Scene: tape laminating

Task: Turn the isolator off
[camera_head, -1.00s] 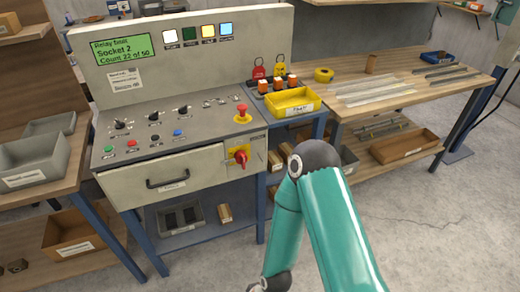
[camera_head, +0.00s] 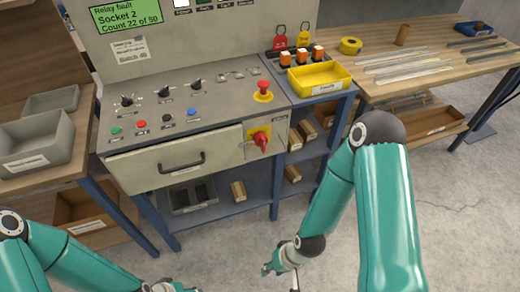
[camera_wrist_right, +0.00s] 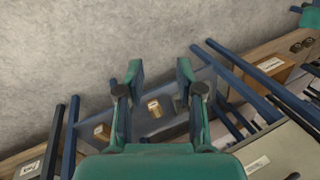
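The isolator (camera_head: 258,140) is a red rotary handle on a yellow plate. It sits on the grey console's front, right of the drawer, below the red mushroom button. I cannot make out its exact handle angle. My right gripper (camera_head: 281,274) is low in front of the console, below the isolator and apart from it. In the right wrist view my right gripper (camera_wrist_right: 160,76) has its fingers spread with nothing between them; the isolator is not visible there. A small part of my left gripper (camera_head: 170,287) shows at the bottom edge, mostly cut off.
The drawer (camera_head: 155,165) with a black handle is left of the isolator. A yellow tray (camera_head: 320,88) and orange-topped devices (camera_head: 300,57) stand to the right above it. A lower shelf (camera_head: 215,201) holds small boxes. The floor in front is clear.

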